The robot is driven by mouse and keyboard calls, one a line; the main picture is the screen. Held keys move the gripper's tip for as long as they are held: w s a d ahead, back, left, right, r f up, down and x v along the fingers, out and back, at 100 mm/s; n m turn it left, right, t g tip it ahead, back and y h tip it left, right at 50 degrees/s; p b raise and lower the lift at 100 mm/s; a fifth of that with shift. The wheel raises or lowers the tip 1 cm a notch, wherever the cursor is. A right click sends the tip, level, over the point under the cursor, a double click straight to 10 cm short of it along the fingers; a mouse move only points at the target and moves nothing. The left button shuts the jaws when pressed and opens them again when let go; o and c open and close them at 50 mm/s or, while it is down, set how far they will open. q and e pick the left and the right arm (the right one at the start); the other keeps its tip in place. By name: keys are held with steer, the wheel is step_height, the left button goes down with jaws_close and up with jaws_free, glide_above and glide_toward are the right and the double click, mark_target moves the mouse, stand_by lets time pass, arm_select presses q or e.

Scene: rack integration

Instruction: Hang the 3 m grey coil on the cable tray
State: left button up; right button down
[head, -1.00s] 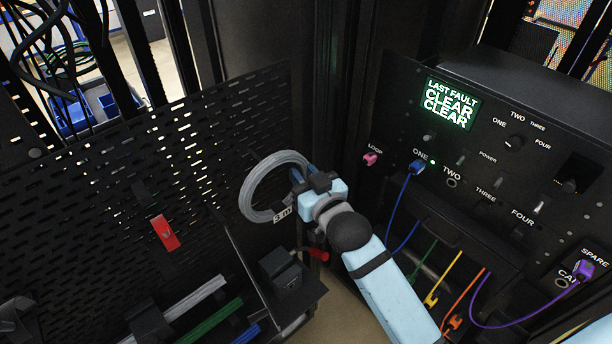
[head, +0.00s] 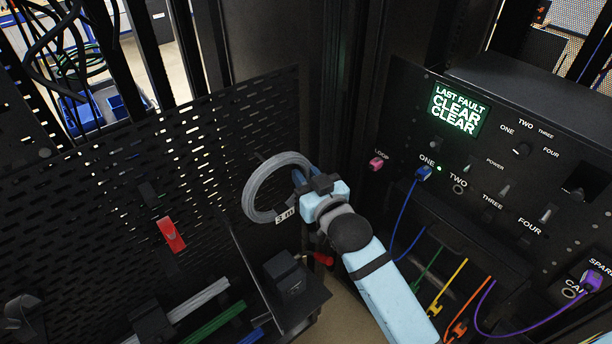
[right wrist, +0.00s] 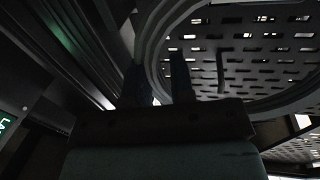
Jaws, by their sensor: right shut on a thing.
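The grey coil (head: 252,201), with a "3 m" tag (head: 285,215), is held upright in front of the black slotted panel (head: 120,190), which seems to be the cable tray. My right gripper (head: 307,184) is shut on the coil's right side. In the right wrist view the coil (right wrist: 152,50) curves past the fingers (right wrist: 160,85), with the slotted panel (right wrist: 245,60) behind it. A small peg (right wrist: 220,65) shows on the panel inside the ring. I cannot tell whether the coil touches the panel or peg. My left gripper is not in view.
A red-tagged part (head: 171,234) sits on the panel at left. A black box (head: 285,272) on a shelf is below the coil. The device panel (head: 480,160) with a blue cable (head: 408,215) stands right of my arm. Grey and green bars (head: 215,325) lie lower left.

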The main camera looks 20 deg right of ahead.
steer(key=shift+w+a+f, duration=0.1)
steer(key=shift+w+a, duration=0.2)
steer(key=shift+w, duration=0.45)
steer(key=shift+w+a, duration=0.25)
steer(key=shift+w, duration=0.45)
stand_by(1.1)
steer(key=shift+w+a+f, duration=0.2)
steer(key=shift+w+f, duration=0.3)
steer(key=shift+w, duration=0.15)
stand_by(1.4)
steer(key=c, duration=0.9)
jaws_free()
steer(key=s+d+b, duration=0.2)
steer(key=s+b, duration=0.1)
steer(key=s, duration=1)
steer(key=s+d+f+g, duration=0.1)
steer(key=s+f+g, duration=0.2)
steer(key=s+f, duration=0.4)
steer(key=s+d+f+n+g, duration=0.1)
steer(key=s+f+g, duration=0.2)
steer(key=f, duration=1.8)
steer(key=s, duration=0.4)
steer(key=shift+s+f+g, duration=0.15)
steer(key=shift+g, duration=0.25)
